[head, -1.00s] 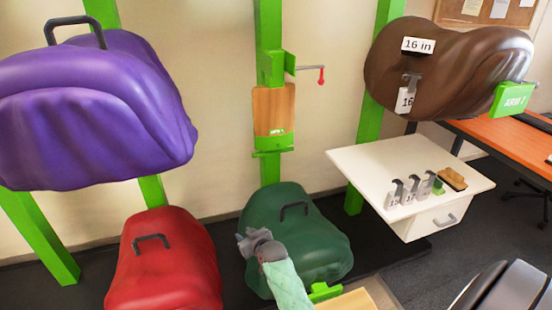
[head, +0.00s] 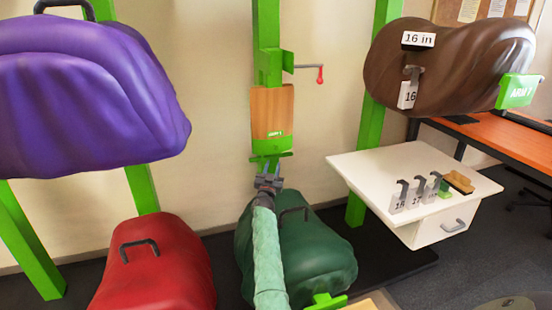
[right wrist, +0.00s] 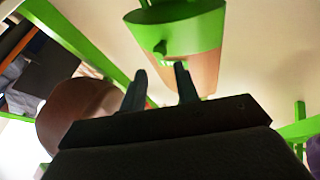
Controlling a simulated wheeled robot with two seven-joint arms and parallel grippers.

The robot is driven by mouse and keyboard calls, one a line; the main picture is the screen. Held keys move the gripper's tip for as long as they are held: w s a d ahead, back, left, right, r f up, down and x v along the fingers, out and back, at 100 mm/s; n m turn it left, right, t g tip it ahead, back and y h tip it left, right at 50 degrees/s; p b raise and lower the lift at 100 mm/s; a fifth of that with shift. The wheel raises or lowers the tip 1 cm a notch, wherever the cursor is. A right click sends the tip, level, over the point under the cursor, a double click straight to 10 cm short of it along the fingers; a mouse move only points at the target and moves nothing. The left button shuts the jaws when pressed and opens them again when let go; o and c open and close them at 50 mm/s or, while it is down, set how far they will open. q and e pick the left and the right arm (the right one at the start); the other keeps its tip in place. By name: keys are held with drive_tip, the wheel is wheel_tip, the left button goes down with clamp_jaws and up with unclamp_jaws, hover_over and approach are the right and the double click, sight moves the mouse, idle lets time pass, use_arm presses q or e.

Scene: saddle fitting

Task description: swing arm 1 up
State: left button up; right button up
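The swing arm (head: 272,108) on the middle green post is a wooden panel with green end parts, standing vertical against the post. Its small green label is too small to read surely. A green lip (head: 272,154) is at its lower end. In the right wrist view its green end plate with a small knob (right wrist: 172,38) and wooden side show just beyond the fingers. My right gripper (head: 268,170) is just below that lower end, fingers pointing up. Its fingers (right wrist: 161,82) are apart with nothing between them; contact with the panel cannot be told. My left gripper is not in view.
A crank with a red knob (head: 319,75) juts right from the post. A green saddle (head: 310,262) is below, a red one (head: 155,275) and a purple one (head: 85,90) left. A brown saddle (head: 445,65) hangs above a white table (head: 365,168) with numbered gauges.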

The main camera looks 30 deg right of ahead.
sight(276, 153)
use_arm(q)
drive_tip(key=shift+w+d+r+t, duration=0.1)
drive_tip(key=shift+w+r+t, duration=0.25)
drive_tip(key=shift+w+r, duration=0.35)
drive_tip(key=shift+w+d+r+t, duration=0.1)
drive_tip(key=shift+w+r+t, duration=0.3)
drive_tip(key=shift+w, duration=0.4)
use_arm(e)
drive_tip(key=shift+x, duration=3.95)
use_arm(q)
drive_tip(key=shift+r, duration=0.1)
use_arm(e)
drive_tip(key=shift+s, duration=0.1)
clamp_jaws()
